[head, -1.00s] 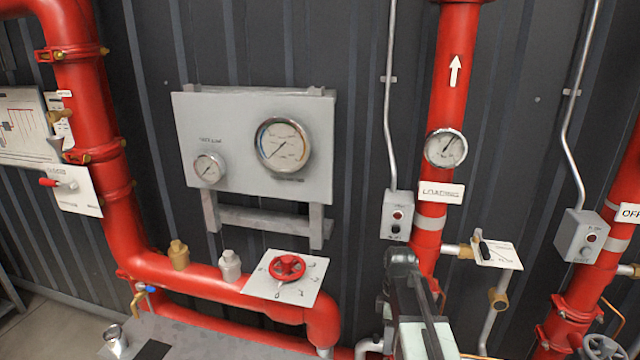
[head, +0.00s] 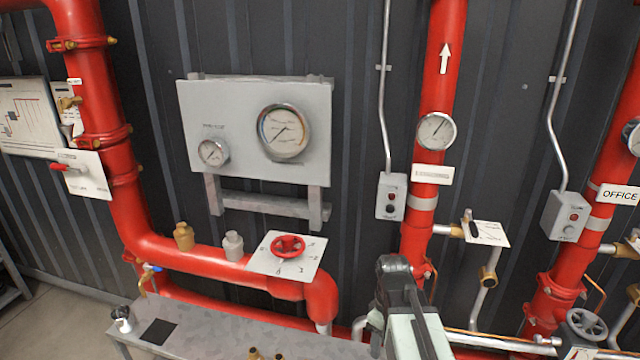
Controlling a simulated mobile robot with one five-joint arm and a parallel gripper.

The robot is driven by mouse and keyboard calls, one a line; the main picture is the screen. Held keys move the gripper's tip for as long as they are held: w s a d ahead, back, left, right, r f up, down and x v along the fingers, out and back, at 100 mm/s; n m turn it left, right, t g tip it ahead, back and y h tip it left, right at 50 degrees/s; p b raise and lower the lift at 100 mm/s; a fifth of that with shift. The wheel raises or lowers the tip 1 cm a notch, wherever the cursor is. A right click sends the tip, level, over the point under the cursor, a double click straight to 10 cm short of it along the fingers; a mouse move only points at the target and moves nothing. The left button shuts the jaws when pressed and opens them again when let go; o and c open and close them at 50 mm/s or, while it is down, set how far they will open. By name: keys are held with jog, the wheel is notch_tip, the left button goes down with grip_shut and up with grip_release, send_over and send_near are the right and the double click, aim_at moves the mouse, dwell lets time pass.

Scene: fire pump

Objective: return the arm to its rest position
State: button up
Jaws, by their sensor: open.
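My arm rises from the bottom edge in the head view, right of centre, with a pale link (head: 418,335) and a dark joint (head: 395,266) at its top. The arm stands in front of the lower part of a red riser pipe. I see no fingertips; my gripper is out of view or hidden behind the arm's links.
A red handwheel (head: 288,246) on a white dial plate sits on the red pipe left of my arm. A grey bench (head: 215,335) lies below it. A grey switch box (head: 391,197) and a lever valve (head: 472,230) are near the arm. A gauge board (head: 255,165) hangs behind.

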jog(key=m, duration=0.6)
jog(key=m+t, duration=0.1)
jog(key=m, duration=0.2)
jog(key=shift+s+d, duration=0.2)
jog(key=shift+s, duration=0.1)
dwell(0.4)
